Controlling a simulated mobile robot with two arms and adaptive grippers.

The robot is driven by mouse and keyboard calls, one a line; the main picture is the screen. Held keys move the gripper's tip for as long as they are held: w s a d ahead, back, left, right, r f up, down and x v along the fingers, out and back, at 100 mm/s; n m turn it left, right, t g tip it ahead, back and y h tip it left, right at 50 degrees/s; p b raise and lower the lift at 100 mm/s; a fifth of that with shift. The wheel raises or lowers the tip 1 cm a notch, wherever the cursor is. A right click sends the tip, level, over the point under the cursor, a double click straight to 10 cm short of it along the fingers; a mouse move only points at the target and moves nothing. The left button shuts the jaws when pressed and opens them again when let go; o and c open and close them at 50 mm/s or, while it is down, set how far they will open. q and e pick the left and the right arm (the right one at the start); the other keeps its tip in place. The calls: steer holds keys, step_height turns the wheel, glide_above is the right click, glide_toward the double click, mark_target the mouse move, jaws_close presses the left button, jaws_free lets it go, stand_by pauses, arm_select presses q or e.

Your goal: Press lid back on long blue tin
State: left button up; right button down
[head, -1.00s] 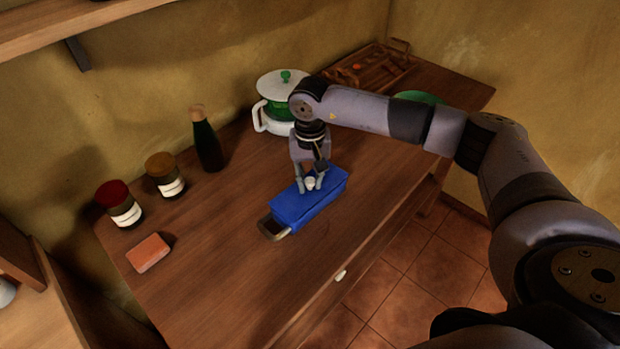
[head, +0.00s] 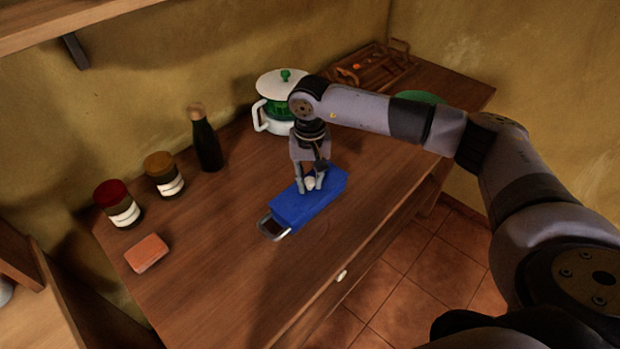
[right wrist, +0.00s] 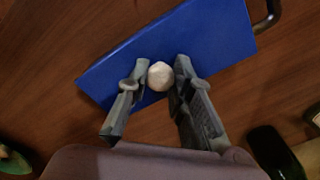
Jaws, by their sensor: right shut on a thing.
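The long blue tin (head: 325,207) lies on the wooden counter, with a looped metal handle (head: 272,228) at its near left end. Its flat blue lid (head: 332,183) lies over it and hides the inside; whether it is fully seated I cannot tell. A pale round knob (right wrist: 161,76) stands on the lid. My right gripper (head: 311,184) points down from above and is shut on the knob, one finger on each side, as the right wrist view (right wrist: 160,78) also shows. My left gripper is not in view.
A white and green pot (head: 278,110) stands behind the tin. A dark bottle (head: 206,145), two jars (head: 164,175) (head: 119,204) and a reddish block (head: 147,253) are on the left. A wooden tray (head: 370,70) is at the back. The counter's front left is clear.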

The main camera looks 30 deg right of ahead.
steer(key=shift+f+b, duration=0.2)
steer(key=shift+b, duration=0.25)
stand_by(0.6)
stand_by(0.4)
steer(key=c, duration=1.3)
jaws_free()
steer(key=shift+c, duration=0.2)
steer(key=o, duration=0.5)
steer(key=shift+r, duration=0.1)
steer(key=shift+r+p, duration=1.65)
steer(key=shift+r, duration=1.8)
